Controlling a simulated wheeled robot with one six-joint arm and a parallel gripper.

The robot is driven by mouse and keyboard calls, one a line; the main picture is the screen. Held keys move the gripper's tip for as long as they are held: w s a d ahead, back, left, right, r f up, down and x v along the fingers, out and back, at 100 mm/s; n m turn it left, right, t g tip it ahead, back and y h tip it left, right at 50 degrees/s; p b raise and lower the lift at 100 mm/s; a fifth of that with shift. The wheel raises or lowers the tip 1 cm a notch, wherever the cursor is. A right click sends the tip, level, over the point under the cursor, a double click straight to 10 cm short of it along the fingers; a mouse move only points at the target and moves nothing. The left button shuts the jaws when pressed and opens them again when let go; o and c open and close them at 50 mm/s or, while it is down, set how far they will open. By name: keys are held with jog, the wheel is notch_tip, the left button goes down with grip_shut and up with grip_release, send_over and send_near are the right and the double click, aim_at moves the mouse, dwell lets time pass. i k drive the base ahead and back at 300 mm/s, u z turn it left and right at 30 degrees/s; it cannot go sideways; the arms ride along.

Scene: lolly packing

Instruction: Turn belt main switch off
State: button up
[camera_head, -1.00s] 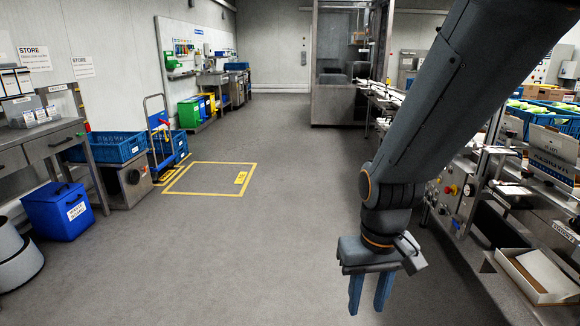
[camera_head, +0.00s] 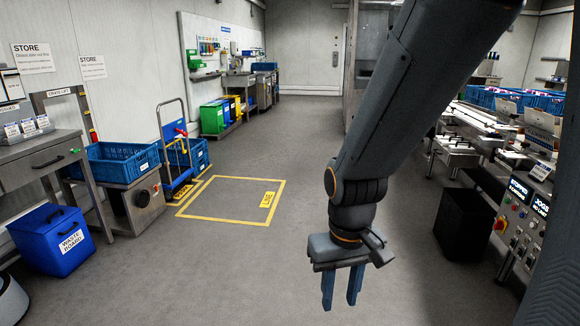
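My gripper (camera_head: 341,297) hangs fingers-down in the middle, above open floor. Its two blue fingers are apart with nothing between them. It is well to the left of the panel and not touching anything. My arm hides part of the area behind it.
A conveyor line (camera_head: 480,118) with blue crates (camera_head: 500,98) runs along the right. A dark bin-like box (camera_head: 462,222) stands left of the panel. A blue waste bin (camera_head: 52,240) and blue trolley (camera_head: 180,150) are at left.

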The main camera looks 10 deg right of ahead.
aim_at(499, 225)
jog(key=z, duration=0.3)
jog(key=i, duration=1.7)
jog(key=z, duration=1.55)
jog(key=i, duration=1.1)
jog(key=z, duration=0.7)
